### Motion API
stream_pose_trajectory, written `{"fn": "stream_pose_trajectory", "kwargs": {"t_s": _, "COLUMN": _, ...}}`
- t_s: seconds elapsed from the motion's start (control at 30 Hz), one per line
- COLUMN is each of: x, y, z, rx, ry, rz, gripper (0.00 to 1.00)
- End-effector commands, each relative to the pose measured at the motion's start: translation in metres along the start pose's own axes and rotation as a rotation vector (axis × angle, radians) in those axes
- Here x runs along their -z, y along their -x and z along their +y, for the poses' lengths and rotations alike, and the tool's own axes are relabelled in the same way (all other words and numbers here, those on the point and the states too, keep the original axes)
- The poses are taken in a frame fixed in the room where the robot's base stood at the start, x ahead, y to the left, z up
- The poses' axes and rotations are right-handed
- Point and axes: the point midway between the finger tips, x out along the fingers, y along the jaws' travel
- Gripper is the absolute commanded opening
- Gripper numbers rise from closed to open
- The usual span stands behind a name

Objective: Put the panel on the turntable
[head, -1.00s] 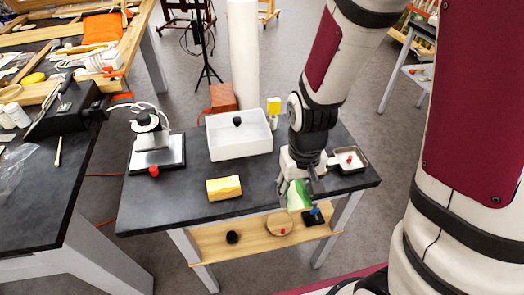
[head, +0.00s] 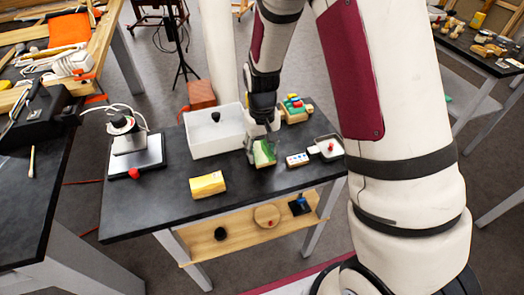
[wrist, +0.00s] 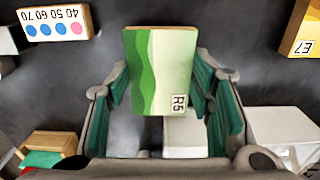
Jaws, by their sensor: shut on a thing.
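The panel (head: 264,153) is a small block with a green and white wavy face. In the wrist view the panel (wrist: 160,75) carries an "R5" label. My gripper (head: 262,140) is shut on it; in the wrist view the panel sits between the teal-padded fingers. It is over the right half of the dark table; whether it touches the top I cannot tell.
On the dark table (head: 150,207) are a yellow block (head: 208,185), a white tub (head: 200,132), a dotted strip (head: 298,159), a small tray (head: 328,147), a wooden holder (head: 294,110) and a stand (head: 135,150). The table's front left is clear.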

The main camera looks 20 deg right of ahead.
Motion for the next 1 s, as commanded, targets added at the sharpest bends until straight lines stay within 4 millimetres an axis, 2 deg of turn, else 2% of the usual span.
{"fn": "stream_pose_trajectory", "kwargs": {"t_s": 0.1, "x": 0.0, "y": -0.01, "z": 0.0, "rx": 0.0, "ry": -0.001, "rz": 0.0, "gripper": 0.2}}
{"fn": "stream_pose_trajectory", "kwargs": {"t_s": 0.43, "x": 0.0, "y": -0.013, "z": 0.0, "rx": 0.0, "ry": -0.001, "rz": 0.001, "gripper": 0.2}}
{"fn": "stream_pose_trajectory", "kwargs": {"t_s": 0.47, "x": 0.0, "y": -0.013, "z": 0.0, "rx": 0.0, "ry": -0.001, "rz": 0.001, "gripper": 0.5}}
{"fn": "stream_pose_trajectory", "kwargs": {"t_s": 0.53, "x": 0.0, "y": -0.013, "z": 0.0, "rx": 0.0, "ry": -0.001, "rz": 0.002, "gripper": 0.66}}
{"fn": "stream_pose_trajectory", "kwargs": {"t_s": 0.87, "x": 0.0, "y": -0.011, "z": 0.0, "rx": 0.0, "ry": -0.001, "rz": 0.002, "gripper": 0.68}}
{"fn": "stream_pose_trajectory", "kwargs": {"t_s": 1.0, "x": 0.001, "y": -0.002, "z": 0.0, "rx": 0.0, "ry": -0.001, "rz": 0.005, "gripper": 0.68}}
